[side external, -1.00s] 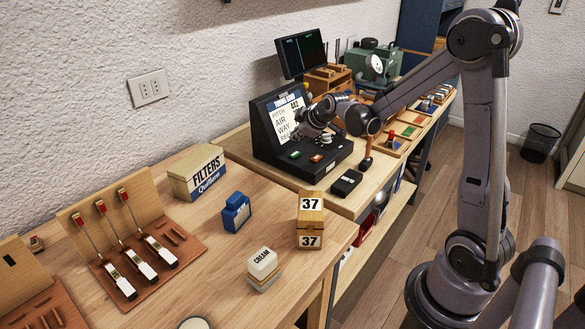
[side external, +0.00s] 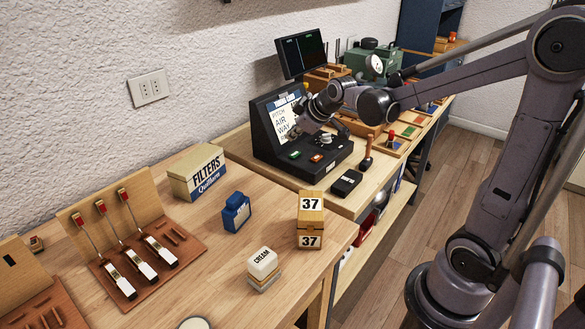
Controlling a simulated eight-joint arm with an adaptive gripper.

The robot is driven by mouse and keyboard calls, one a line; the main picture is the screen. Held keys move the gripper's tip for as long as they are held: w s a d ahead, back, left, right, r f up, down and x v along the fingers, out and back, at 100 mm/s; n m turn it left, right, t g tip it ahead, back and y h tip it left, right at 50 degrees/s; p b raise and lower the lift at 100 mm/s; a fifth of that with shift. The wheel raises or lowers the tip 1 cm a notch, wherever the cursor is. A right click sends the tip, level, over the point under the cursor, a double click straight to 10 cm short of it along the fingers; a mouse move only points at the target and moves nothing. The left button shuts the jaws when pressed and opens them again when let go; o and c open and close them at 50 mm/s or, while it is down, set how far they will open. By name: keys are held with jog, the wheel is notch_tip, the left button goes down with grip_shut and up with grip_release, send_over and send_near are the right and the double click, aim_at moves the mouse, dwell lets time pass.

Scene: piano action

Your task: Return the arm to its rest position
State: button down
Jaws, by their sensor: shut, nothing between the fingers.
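My gripper (side external: 312,122) is at the end of my dark grey arm, in front of the screen of the black console (side external: 262,132) on the far bench. It is shut with nothing held, though its fingertips are small and hard to make out against the dark console. It covers the right part of the screen, and from this view I cannot tell how far it stands off the panel. My arm reaches across from the right.
The near bench holds three red-tipped levers on a wooden stand (side external: 180,228), a filters box (side external: 196,174), a blue container (side external: 236,212), a cream block (side external: 263,265) and a wooden 37 block (side external: 310,220). Behind the console are a monitor (side external: 302,54) and a green machine (side external: 372,62).

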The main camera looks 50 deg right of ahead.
jog(key=s+a+m, duration=0.1)
jog(key=s+a, duration=0.3)
jog(key=s, duration=0.2)
jog(key=s+a+m+g+y, duration=0.1)
jog(key=s+a, duration=0.4)
jog(key=s, duration=0.1)
jog(key=s+a+f+m+y, duration=0.1)
jog(key=s+a+m, duration=0.1)
jog(key=s+a, duration=0.2)
jog(key=shift+s+a, duration=0.35)
jog(key=shift+s, duration=0.55)
